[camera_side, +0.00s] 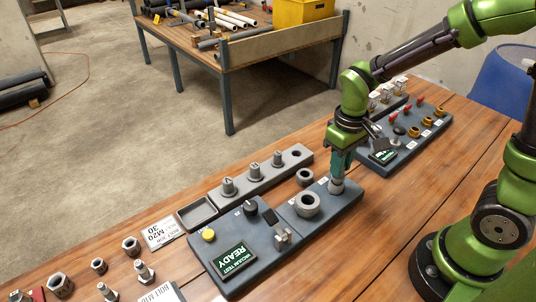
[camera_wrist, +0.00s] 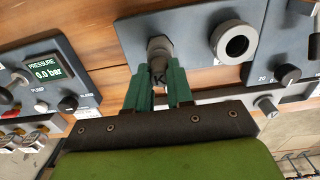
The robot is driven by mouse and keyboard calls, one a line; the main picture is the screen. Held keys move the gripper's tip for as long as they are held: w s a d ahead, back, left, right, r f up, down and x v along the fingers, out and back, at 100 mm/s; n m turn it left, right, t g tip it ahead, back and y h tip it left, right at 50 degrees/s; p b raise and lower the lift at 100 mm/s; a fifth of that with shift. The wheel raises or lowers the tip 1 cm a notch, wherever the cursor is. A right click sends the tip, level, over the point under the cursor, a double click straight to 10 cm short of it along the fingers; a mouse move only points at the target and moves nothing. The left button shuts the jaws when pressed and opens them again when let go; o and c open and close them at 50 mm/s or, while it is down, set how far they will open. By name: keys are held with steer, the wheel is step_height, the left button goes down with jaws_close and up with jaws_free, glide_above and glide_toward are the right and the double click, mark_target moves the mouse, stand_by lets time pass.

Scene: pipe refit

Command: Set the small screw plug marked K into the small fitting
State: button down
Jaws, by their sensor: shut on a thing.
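The small screw plug marked K (camera_wrist: 157,77) is between my gripper's teal fingers in the wrist view, its letter facing the camera. My gripper (camera_side: 338,178) is shut on it and points down at the right end of the grey fitting plate in the side view. The small fitting (camera_side: 337,187) is right under the fingertips, mostly covered. In the wrist view the small fitting (camera_wrist: 159,46) shows as a grey collar at the plug's far end. The plug lines up with it and seems to touch; how deep it sits I cannot tell.
A large fitting (camera_side: 307,204) stands left of the small one. Behind it are a loose grey ring (camera_side: 305,177) and a rack (camera_side: 247,185) with several plugs and an open hole. A vacuum test panel (camera_side: 236,260) reads READY. A pressure panel (camera_side: 398,140) stands behind my gripper.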

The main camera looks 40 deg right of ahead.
steer(key=shift+f, duration=0.25)
stand_by(0.3)
steer(key=c, duration=0.8)
jaws_free()
steer(key=shift+o, duration=0.2)
steer(key=shift+r, duration=3.5)
